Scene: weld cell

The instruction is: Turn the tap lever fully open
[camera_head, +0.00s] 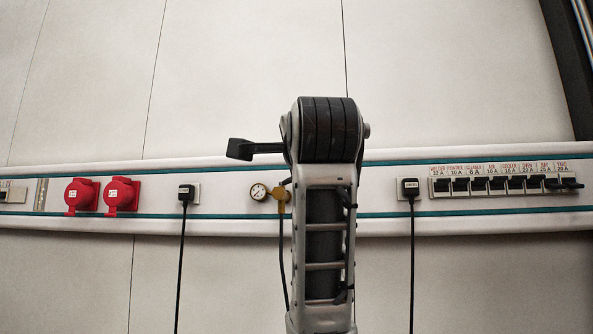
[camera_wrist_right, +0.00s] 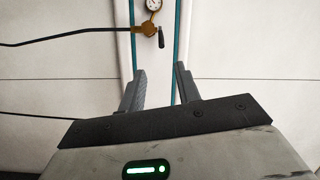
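The brass tap (camera_head: 279,194) sits on the wall rail beside a round gauge (camera_head: 258,191). A grey and black jointed part partly covers the tap's surroundings in the head view. In the right wrist view the tap (camera_wrist_right: 148,29) is at the top with its short black lever (camera_wrist_right: 161,38) sticking out towards the gripper side. My right gripper (camera_wrist_right: 159,82) is open and empty. Its two dark fingers point towards the rail, apart from the lever, which lies beyond the fingertips in the picture. My right gripper is not visible in the head view. My left gripper is in neither view.
Two red sockets (camera_head: 104,194) and a black plug (camera_head: 187,192) are left on the rail. Another plug (camera_head: 410,187) and a row of breakers (camera_head: 505,185) are right. Cables hang from the plugs; a black hose (camera_wrist_right: 70,33) runs from the tap. The jointed part (camera_head: 325,215) fills the centre.

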